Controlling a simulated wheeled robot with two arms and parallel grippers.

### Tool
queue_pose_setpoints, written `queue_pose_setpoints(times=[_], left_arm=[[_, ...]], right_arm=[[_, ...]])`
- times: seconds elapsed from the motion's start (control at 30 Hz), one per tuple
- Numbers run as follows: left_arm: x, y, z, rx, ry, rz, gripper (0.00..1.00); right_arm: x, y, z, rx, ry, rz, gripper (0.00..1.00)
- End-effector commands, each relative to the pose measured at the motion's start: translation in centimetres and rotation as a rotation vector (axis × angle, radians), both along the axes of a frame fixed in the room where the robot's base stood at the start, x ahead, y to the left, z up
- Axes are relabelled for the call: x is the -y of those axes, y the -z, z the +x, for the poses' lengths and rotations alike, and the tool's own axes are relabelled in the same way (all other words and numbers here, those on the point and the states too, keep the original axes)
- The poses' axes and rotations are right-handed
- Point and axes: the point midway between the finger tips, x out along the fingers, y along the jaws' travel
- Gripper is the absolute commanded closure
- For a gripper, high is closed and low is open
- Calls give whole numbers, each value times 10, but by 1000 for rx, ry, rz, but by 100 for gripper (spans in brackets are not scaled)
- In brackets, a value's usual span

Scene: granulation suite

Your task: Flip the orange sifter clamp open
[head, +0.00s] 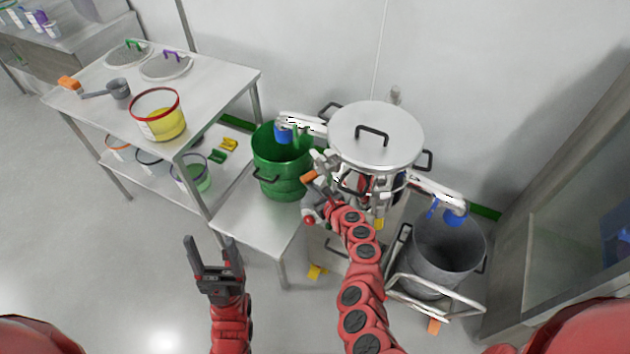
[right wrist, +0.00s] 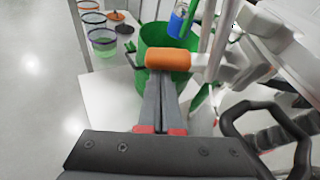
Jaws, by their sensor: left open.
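The orange sifter clamp (head: 308,177) is at the left side of the steel sifter (head: 376,135), below its lidded top. In the right wrist view the clamp's orange handle (right wrist: 172,58) lies crosswise, joined to a pale arm on its right. My right gripper (head: 318,189) is at the clamp. Its two dark fingers (right wrist: 160,78) are together, with their tips at the handle's lower edge; I cannot tell whether they touch it. My left gripper (head: 211,246) is open and empty, low over the floor, well away from the sifter.
A green bin (head: 283,172) stands left of the sifter on a low steel table (head: 245,222). A grey bin (head: 447,258) stands on the right. A steel shelf table (head: 210,82) with a yellow-filled sieve (head: 158,116) is at left. Open floor lies at lower left.

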Motion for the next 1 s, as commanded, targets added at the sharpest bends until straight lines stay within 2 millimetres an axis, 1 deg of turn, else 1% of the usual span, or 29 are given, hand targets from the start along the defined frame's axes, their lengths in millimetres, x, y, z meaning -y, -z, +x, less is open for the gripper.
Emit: queue_pose_setpoints(times=[0.03, 0.2, 0.33, 0.5, 0.7, 1.0], left_arm=[[0, -14, 0, 0, 0, 0, 32], [0, -32, 0, 0, 0, 0, 32], [0, -42, 0, 0, 0, 0, 32], [0, -50, 0, 0, 0, 0, 32], [0, -56, 0, 0, 0, 0, 32], [0, -59, 0, 0, 0, 0, 32]], right_arm=[[1, -11, 0, -22, 2, 39, 100], [-1, -20, -1, -101, 3, 172, 100], [-1, -26, -1, -154, 3, 264, 100], [-1, -32, -1, -212, 1, 364, 100], [-2, -37, -1, -259, 0, 445, 100], [-1, -39, 0, -286, 1, 491, 100]])
